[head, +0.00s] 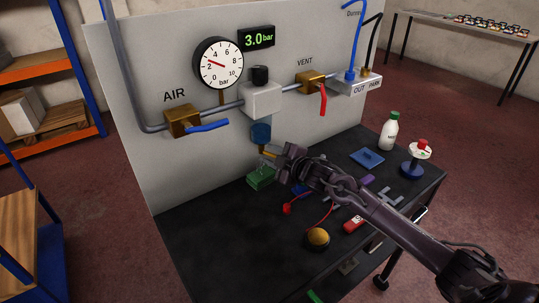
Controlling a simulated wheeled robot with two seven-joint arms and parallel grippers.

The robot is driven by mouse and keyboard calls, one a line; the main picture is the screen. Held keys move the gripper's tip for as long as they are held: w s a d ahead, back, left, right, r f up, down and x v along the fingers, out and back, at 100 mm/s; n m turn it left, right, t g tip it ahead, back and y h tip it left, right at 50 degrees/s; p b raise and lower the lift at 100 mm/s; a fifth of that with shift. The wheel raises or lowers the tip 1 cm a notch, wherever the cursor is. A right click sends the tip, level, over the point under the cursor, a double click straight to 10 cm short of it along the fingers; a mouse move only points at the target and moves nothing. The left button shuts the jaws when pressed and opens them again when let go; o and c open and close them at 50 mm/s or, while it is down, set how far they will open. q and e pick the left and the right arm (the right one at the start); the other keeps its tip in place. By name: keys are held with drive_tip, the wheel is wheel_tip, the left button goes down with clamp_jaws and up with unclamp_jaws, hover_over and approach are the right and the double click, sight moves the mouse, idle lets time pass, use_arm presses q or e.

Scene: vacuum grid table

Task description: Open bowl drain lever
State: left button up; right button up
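The regulator (262,100) is a pale block with a black knob on the pipe. Below it hangs a blue bowl (261,133), with brassy parts at its lower end. A separate drain lever cannot be made out clearly; my gripper covers part of that area. My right gripper (276,154) reaches in from the lower right and is close to the underside of the bowl, just above a green block (261,177). Its fingers are too small and dark to tell whether they are open or touch anything. My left gripper is out of view.
The AIR valve (184,122) has a blue handle, the VENT valve (311,82) a red one. The gauge (219,63) points near 3 and the display (256,38) reads 3.0 bar. A white bottle (389,132) stands right. The tabletop's left front (215,240) is clear.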

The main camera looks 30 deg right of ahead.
drive_tip(key=v, duration=0.6)
drive_tip(key=shift+b, duration=0.3)
